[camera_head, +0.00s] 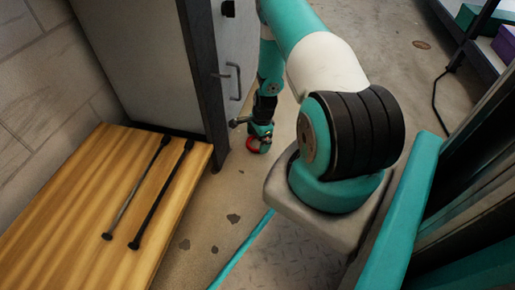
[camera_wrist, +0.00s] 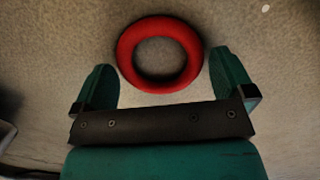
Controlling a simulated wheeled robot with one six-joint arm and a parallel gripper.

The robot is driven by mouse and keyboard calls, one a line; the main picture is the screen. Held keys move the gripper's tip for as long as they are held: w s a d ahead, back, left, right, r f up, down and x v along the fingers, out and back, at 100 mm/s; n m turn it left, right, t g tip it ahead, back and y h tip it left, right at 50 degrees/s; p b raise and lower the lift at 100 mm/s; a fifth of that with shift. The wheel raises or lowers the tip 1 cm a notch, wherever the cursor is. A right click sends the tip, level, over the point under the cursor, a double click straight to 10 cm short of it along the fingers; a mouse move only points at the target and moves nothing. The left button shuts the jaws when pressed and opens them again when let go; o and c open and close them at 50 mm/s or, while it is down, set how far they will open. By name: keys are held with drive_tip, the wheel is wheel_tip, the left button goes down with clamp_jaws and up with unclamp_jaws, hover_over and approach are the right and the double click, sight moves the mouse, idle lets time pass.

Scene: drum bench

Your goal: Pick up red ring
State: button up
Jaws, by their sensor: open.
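The red ring (camera_wrist: 127,48) lies flat on the floor in the wrist view, just ahead of my gripper and roughly centred between its two fingers. My gripper (camera_wrist: 162,82) is open, with a teal finger on each side. The lower part of the ring shows between the fingertips, and I see no contact. In the head view, the red ring (camera_head: 251,146) shows as a small red arc beside my gripper (camera_head: 260,143), low by the cabinet's corner; the gripper partly hides it.
A wooden bench (camera_head: 60,240) with two dark rods (camera_head: 160,195) stands at the left. A grey cabinet (camera_head: 150,60) with a handled door (camera_head: 236,60) stands close behind my gripper. Shelving with boxes (camera_head: 505,42) is at the upper right. Open concrete floor (camera_head: 400,50) lies between.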

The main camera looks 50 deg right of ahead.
drive_tip(key=shift+f, duration=0.3)
drive_tip(key=c, duration=0.7)
drive_tip(key=shift+o, duration=0.2)
drive_tip(key=shift+r, duration=0.1)
drive_tip(key=r+p, duration=0.1)
drive_tip(key=p, duration=0.1)
drive_tip(key=shift+s+r+p, duration=0.15)
drive_tip(key=shift+r+p, duration=0.05)
drive_tip(key=shift+p, duration=0.1)
wheel_tip(320, 180, up, 6)
drive_tip(key=p, duration=0.5)
drive_tip(key=s+d+p, duration=0.2)
drive_tip(key=s, duration=0.4)
drive_tip(key=s+d+p, duration=0.2)
drive_tip(key=s+d, duration=0.1)
drive_tip(key=s, duration=0.3)
drive_tip(key=s+d+p, duration=0.2)
drive_tip(key=s+p, duration=0.1)
drive_tip(key=s, duration=0.3)
drive_tip(key=shift+s+d+f, duration=0.1)
drive_tip(key=shift+d+f, duration=0.2)
